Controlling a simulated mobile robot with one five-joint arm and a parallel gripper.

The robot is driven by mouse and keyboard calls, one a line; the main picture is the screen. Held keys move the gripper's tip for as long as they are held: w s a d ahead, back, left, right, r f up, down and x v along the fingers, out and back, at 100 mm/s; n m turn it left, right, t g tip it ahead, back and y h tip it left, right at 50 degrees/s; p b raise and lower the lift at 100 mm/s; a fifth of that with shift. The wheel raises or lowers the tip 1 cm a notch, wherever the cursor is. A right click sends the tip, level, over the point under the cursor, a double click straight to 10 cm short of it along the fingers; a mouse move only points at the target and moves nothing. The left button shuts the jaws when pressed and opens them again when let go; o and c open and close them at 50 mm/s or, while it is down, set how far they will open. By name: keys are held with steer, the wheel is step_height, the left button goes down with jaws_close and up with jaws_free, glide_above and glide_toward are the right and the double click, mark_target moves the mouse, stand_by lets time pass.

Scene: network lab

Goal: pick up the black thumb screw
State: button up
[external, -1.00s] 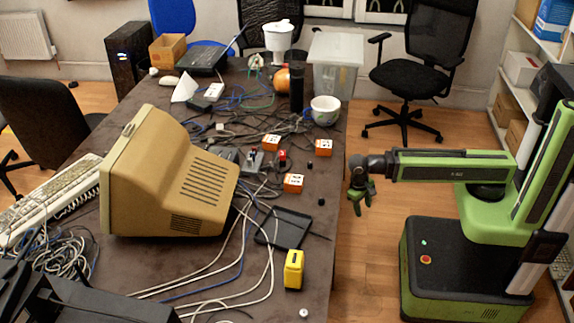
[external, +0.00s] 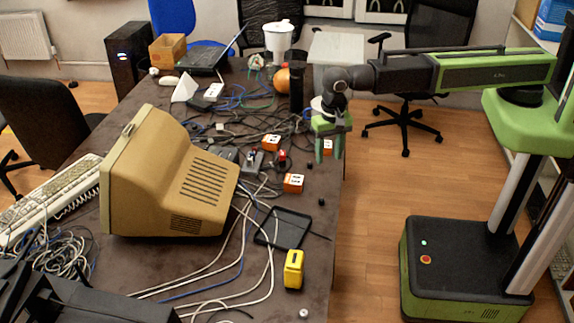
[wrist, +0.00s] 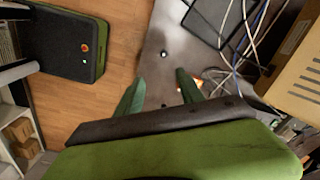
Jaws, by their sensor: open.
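The black thumb screw (external: 321,201) is a tiny dark piece on the brown table near its right edge, between an orange-white cube and the black tray. In the wrist view a small dark piece (wrist: 164,54), which looks like the screw, lies on the table beyond the fingertips. My gripper (external: 329,158) is raised over the right edge of the table, pointing down. It is open and empty, farther back than the screw and apart from it. In the wrist view its two green fingers (wrist: 160,76) stand apart.
An orange-white cube (external: 293,183) stands left of the screw, and a black tray (external: 284,229) lies in front. A yellow device (external: 293,269) stands nearer the front. Cables and a beige monitor (external: 170,178) fill the table's left. The table strip around the screw is clear.

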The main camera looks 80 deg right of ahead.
steer(key=r, duration=0.1)
steer(key=b, duration=1.3)
glide_above(323, 201)
step_height(323, 201, down, 13)
steer(key=shift+w+d+r, duration=0.1)
steer(key=shift+r, duration=0.1)
step_height(323, 201, down, 6)
steer(key=b, duration=0.5)
steer(key=shift+w+d+r, duration=0.15)
steer(key=shift+r, duration=0.3)
steer(key=shift+c, duration=0.4)
jaws_close()
